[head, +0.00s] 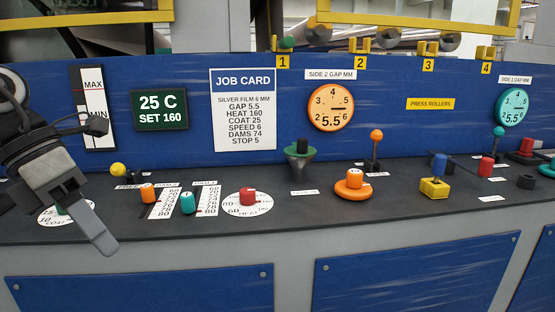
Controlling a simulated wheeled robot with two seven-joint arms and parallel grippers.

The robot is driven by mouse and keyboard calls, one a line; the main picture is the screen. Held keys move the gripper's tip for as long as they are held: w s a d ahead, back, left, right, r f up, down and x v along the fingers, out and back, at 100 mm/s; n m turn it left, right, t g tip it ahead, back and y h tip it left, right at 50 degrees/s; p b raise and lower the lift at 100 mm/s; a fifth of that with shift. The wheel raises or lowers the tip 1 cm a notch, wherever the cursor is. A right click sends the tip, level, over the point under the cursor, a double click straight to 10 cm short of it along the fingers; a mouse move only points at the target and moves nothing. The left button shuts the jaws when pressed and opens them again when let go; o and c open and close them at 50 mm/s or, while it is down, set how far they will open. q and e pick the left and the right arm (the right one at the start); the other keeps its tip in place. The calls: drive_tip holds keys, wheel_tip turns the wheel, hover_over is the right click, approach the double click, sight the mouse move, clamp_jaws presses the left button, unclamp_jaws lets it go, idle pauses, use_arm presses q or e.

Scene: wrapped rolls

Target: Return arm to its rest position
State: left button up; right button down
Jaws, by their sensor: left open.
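My left gripper (84,212) hangs at the far left of the head view, over the left end of the dark console top. It is open, with one long grey finger pointing down and to the right. No object shows in its jaws. A white dial (49,217) lies behind and below it, partly covered by the gripper. A yellow ball knob (118,170) stands to its right, apart from it. My right gripper is not in view.
Right of the gripper stand an orange knob (148,193), a teal knob (187,202) and a red knob (248,196). The blue back panel (190,72) carries a job card (243,120) and gauges.

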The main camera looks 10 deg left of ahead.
use_arm(q)
drive_tip(key=w+d+f+n+t+h+p, duration=0.2)
drive_tip(key=f+n+t, duration=0.6)
drive_tip(key=n, duration=0.4)
drive_tip(key=w+d+f+n+t+h+p, duration=0.1)
drive_tip(key=w+f+n+t+h, duration=0.15)
drive_tip(key=f+n+t, duration=0.8)
drive_tip(key=s+d+f+n+g+y+p, duration=0.2)
drive_tip(key=s+d+f+n+g+y, duration=0.5)
drive_tip(key=n, duration=1)
drive_tip(key=s+d+f+g, duration=0.1)
drive_tip(key=s+d+f, duration=0.2)
drive_tip(key=d+f, duration=0.2)
drive_tip(key=shift+f+n, duration=0.35)
drive_tip(key=shift+f, duration=0.2)
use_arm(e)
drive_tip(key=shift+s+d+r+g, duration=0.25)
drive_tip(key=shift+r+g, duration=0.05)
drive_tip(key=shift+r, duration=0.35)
use_arm(q)
drive_tip(key=shift+a, duration=0.1)
